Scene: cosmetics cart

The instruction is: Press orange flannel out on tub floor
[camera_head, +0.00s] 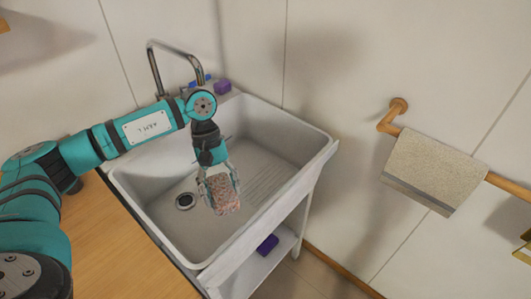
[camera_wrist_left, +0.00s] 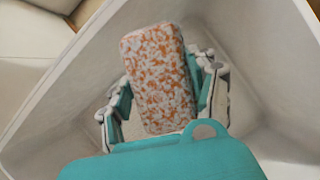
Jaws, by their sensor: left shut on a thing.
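The orange-and-white speckled flannel (camera_head: 223,194) looks like a thick, block-shaped pad. My left gripper (camera_head: 219,186) is shut on it and holds it over the white tub (camera_head: 160,222), pointing down. In the left wrist view the flannel (camera_wrist_left: 158,80) sits between the two fingers (camera_wrist_left: 163,100), long side running away from the palm. The tub floor (camera_head: 240,170) shows around it in the head view. I cannot tell whether the flannel touches the floor. My right gripper is not in view.
The drain (camera_head: 185,201) lies left of the flannel, and moulded ridges (camera_head: 268,183) lie to its right. A tap (camera_head: 165,70) arches at the back. A purple block (camera_head: 222,86) sits on the back rim. A wooden counter (camera_head: 120,250) adjoins the left; a towel (camera_head: 432,170) hangs at right.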

